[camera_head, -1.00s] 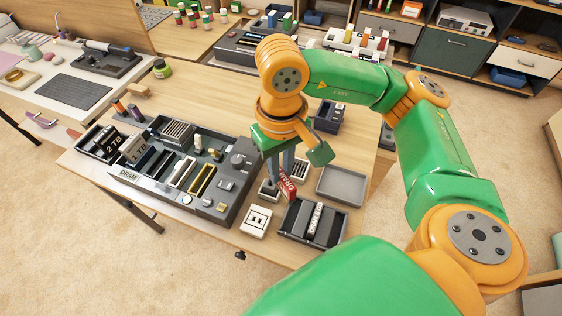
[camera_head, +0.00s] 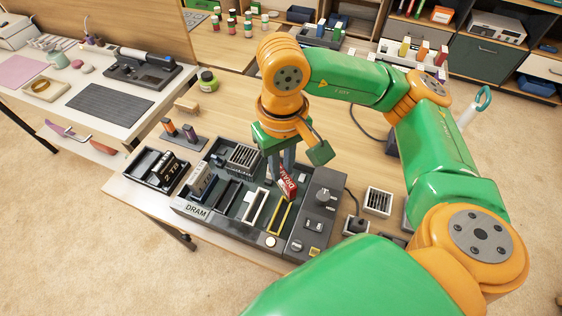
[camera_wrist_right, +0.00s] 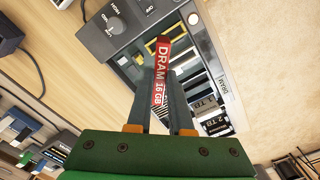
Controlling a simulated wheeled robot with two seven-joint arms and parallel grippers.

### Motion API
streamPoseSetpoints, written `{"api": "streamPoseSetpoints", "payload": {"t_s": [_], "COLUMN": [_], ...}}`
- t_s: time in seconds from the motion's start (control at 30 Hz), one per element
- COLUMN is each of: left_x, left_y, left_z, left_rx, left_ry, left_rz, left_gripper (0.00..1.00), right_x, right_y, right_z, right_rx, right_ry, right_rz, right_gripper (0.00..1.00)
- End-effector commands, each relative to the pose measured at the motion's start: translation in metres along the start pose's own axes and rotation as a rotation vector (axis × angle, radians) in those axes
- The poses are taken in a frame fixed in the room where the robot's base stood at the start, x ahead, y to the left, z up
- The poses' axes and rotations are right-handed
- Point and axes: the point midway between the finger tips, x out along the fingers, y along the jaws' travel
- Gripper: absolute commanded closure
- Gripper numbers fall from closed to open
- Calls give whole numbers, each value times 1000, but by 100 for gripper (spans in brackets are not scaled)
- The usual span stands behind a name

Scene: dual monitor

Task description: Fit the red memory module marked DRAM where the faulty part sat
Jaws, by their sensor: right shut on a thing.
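My right gripper (camera_head: 279,175) is shut on the red memory module (camera_head: 288,188), marked DRAM 16 GB, also plain in the wrist view (camera_wrist_right: 160,70). The fingers grip its sides and it hangs tilted over the dark grey board (camera_head: 222,221), near the yellow-outlined slot (camera_head: 279,219). This slot shows beside the module's far end in the wrist view (camera_wrist_right: 150,45). A white-edged slot (camera_head: 256,208) lies just left of it. The board's front carries a DRAM label (camera_head: 196,211). I cannot tell whether the module touches the board. My left gripper is not in view.
A dark tray with modules marked 2 TB (camera_head: 150,172) stands left of the board. The board's right part has a knob (camera_head: 324,196) and buttons. A white vented block (camera_head: 378,201) sits to the right. Bare wood lies behind the board.

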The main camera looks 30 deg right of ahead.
Motion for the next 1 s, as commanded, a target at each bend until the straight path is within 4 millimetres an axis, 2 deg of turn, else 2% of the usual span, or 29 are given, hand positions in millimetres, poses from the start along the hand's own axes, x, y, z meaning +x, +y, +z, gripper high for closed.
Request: {"api": "streamPoseSetpoints", "payload": {"t_s": [0.03, 0.27, 0.4, 0.6, 0.8, 1.0], "left_x": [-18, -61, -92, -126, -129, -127], "left_y": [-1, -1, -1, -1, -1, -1], "left_z": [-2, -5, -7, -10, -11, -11], "left_rx": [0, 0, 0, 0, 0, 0], "left_ry": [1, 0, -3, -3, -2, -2], "left_rz": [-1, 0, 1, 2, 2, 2], "left_gripper": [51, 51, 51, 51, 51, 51], "right_x": [-8, 1, 13, 35, 51, 52], "right_y": [-6, -29, -41, -51, -53, -53], "right_z": [-4, -25, -35, -39, -40, -40], "right_rx": [55, 370, 582, 824, 902, 900], "right_ry": [-5, -6, -6, -2, 2, 2], "right_rz": [0, 3, 5, 6, 4, 3], "right_gripper": [100, 100, 100, 100, 100, 100]}}
